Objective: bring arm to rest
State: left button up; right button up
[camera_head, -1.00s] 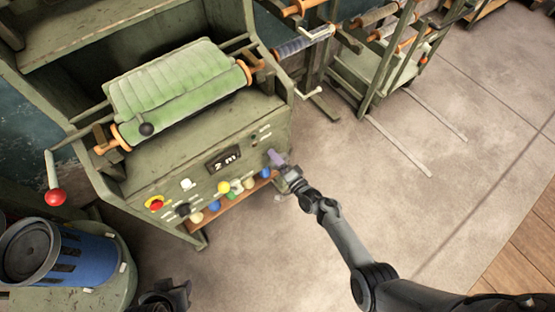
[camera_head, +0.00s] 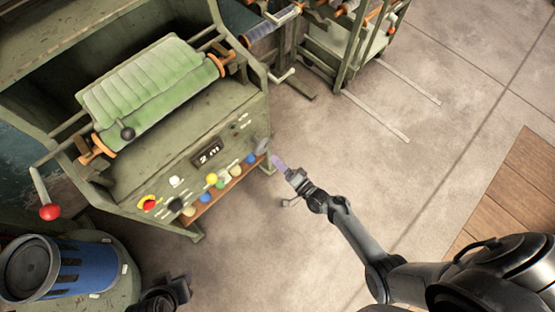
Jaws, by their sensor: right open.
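My right arm comes in from the lower right. Its right gripper (camera_head: 281,164) is open, with pale purple at its tip, just off the right end of the machine's front panel (camera_head: 160,190). It looks apart from the panel, over the grey floor. A dark part of my left arm (camera_head: 165,296) shows at the bottom edge; its fingers cannot be made out.
The green machine carries a roll of green cloth (camera_head: 155,88), a red-knobbed crank (camera_head: 48,211) and several coloured knobs. A blue drum (camera_head: 88,268) stands at lower left. A roller rack (camera_head: 350,50) stands at the back. The floor (camera_head: 420,150) at right is clear.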

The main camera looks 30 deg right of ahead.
dwell(0.3)
jog(key=s+f+g+p, duration=0.1)
jog(key=s+p, duration=0.1)
jog(key=s, duration=0.4)
jog(key=s+r+n+g+h+p, duration=0.1)
jog(key=s+r+n+g, duration=0.3)
jog(key=r, duration=0.5)
jog(key=s+r+n+g+h+p, duration=0.1)
jog(key=s+r+n+g, duration=0.15)
jog(key=r+n, duration=0.55)
jog(key=s+d+r+n+g+h, duration=0.1)
jog(key=s+d+r+g+h, duration=0.1)
jog(key=s+r+g, duration=0.45)
notch_tip(320, 180, up, 37)
jog(key=s+n+p, duration=0.1)
jog(key=p, duration=3.7)
jog(key=shift+s+r, duration=0.15)
jog(key=shift+s, duration=0.05)
